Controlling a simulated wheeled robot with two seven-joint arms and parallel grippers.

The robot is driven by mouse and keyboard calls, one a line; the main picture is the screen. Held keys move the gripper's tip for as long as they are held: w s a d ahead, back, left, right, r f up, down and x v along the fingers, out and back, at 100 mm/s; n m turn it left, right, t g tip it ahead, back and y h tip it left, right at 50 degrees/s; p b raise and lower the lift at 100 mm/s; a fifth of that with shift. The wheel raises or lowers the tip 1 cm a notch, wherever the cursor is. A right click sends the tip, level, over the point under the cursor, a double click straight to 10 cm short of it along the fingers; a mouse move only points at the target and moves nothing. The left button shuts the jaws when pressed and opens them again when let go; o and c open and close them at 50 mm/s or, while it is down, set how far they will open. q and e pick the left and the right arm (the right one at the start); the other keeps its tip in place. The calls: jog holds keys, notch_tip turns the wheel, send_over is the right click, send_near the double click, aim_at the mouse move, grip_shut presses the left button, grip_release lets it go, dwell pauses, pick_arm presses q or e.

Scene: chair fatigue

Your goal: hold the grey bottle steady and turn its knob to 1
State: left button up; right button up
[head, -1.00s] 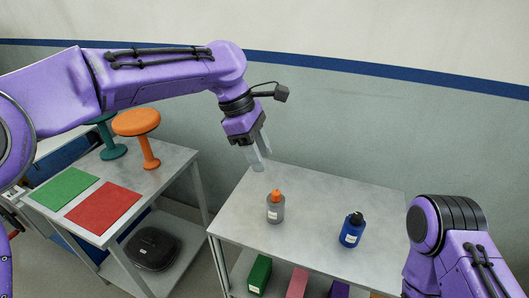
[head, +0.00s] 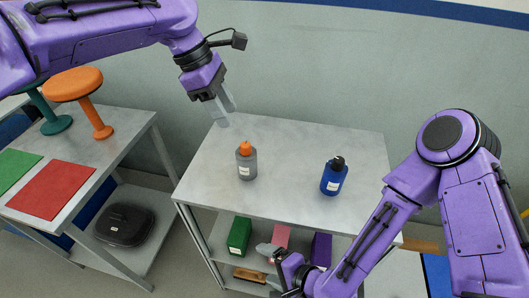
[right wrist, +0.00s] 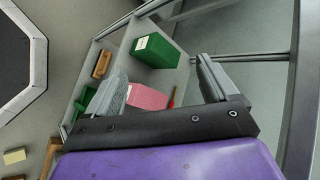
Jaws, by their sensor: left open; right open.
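The grey bottle (head: 246,164) stands upright on the grey table (head: 290,135) in the head view. Its orange knob (head: 245,147) is on top, and a small white label is on its front. My left gripper (head: 222,110) is open and empty, above and behind the bottle, apart from it. My right gripper (head: 270,265) is open, low in front of the table's front edge by the lower shelf. In the right wrist view its two fingers (right wrist: 160,85) are spread with nothing held between them. The mark at which the knob stands is too small to read.
A blue bottle (head: 334,177) with a black top stands to the right on the same table. A green box (head: 239,235), a pink box (head: 281,236) and a purple box (head: 321,249) are on the shelf below. A side table (head: 110,130) at left holds orange and teal stools and coloured mats.

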jog(key=w+a+r+m+t+y, duration=0.1)
jog(key=w+a+r+y, duration=0.15)
jog(key=r, duration=0.25)
jog(key=w+a+r+t+y, duration=0.1)
jog(key=a+r+y, duration=0.1)
jog(key=a+r, duration=0.3)
notch_tip(320, 180, up, 15)
jog(key=m+t+h, duration=0.2)
jog(key=m+t, duration=0.4)
jog(key=m, duration=1)
send_over(253, 166)
jog(key=v, duration=0.5)
jog(key=f, duration=0.8)
jog(key=shift+w+f, duration=0.2)
jog(key=shift+f, duration=0.05)
jog(key=x, duration=0.6)
jog(key=shift+w+a+r, duration=0.1)
jog(key=shift+a, duration=0.15)
jog(key=shift+w+a, duration=0.1)
jog(key=shift+w, duration=0.25)
